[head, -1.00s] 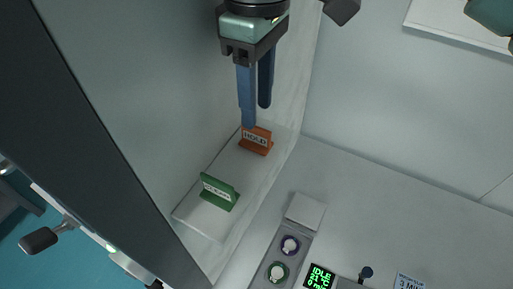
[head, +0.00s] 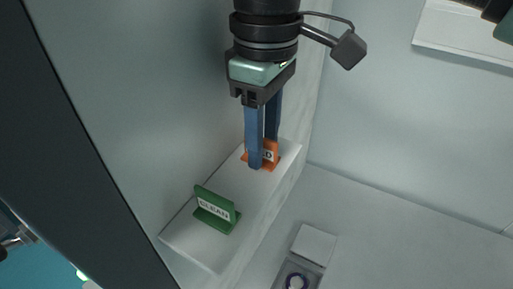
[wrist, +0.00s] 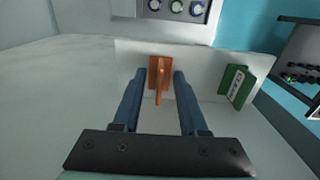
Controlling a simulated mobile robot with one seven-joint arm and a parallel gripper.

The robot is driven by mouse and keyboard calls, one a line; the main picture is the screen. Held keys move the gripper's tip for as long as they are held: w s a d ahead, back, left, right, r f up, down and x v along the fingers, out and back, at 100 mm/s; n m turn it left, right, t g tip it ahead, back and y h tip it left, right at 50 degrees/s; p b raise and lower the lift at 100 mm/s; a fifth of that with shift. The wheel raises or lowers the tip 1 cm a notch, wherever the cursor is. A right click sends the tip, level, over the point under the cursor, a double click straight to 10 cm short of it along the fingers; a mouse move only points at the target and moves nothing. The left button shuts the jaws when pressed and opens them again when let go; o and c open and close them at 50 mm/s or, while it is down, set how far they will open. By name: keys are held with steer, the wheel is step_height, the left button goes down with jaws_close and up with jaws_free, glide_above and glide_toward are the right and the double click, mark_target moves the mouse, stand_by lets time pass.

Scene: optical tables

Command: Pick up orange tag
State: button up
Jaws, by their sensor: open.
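The orange tag (head: 273,153) stands on a white ledge (head: 185,237), partly hidden by my gripper in the head view. My gripper (head: 264,166) points down with its blue fingers at the tag. In the wrist view the orange tag (wrist: 159,76) lies between the two open fingertips (wrist: 160,74), seen nearly edge-on from above. There is a gap on each side, and the fingers do not visibly touch it. A green tag marked CLEAN (head: 216,208) stands on the same ledge, and it also shows right of my fingers in the wrist view (wrist: 236,86).
A wall or panel with a dark edge (head: 90,150) runs along the left of the head view. A grey panel with knobs (head: 297,280) lies below the ledge. The pale surface at right is clear.

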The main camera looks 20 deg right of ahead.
jaws_close()
steer(key=shift+r, duration=0.1)
stand_by(0.4)
